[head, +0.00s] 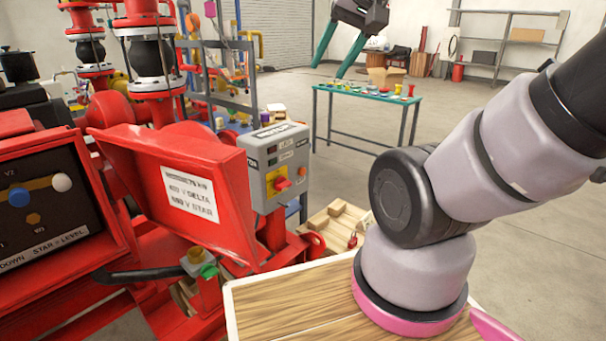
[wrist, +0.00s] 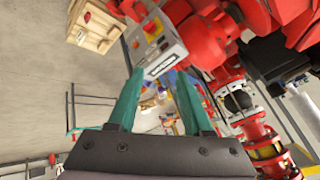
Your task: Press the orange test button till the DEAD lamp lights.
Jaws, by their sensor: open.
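The grey control box (head: 272,192) stands beside the red pump skid. I cannot make out which is the DEAD lamp, and no lit lamp shows. My gripper (head: 328,71) has teal fingers, open and empty, high above and beyond the box in the head view. In the wrist view the box (wrist: 168,52) appears upside down beyond the fingertips (wrist: 155,72), apart from them, with the orange button (wrist: 135,44) at its left.
A red lid with a white placard (head: 190,194) stands left of the box. A green button on a post (head: 208,271) is below it. A wooden crate (head: 335,222) lies on the floor to the right. A green-framed table (head: 368,93) stands behind. Floor to the right is open.

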